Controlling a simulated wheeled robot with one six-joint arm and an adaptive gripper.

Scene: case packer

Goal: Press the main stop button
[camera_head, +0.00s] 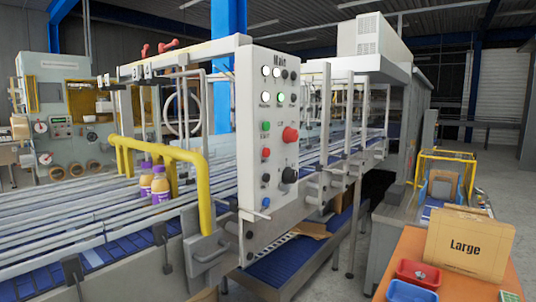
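A pale control panel (250,190) marked "Main" stands upright in the middle of the camera_head view. A large red round button (290,134) sticks out at its right side. A smaller red button (266,152) sits lower left of it, under a green button (266,126). A black knob (290,175) is below the large red button. The small labels are too blurred to read, so I cannot tell which red button is the main stop. My gripper is not in view.
A yellow guard rail (205,190) stands left of the panel, by bottles (161,184) on the conveyor. An orange table (410,250) with a "Large" carton (470,242), a red bin (417,273) and a blue bin (408,291) is at the lower right.

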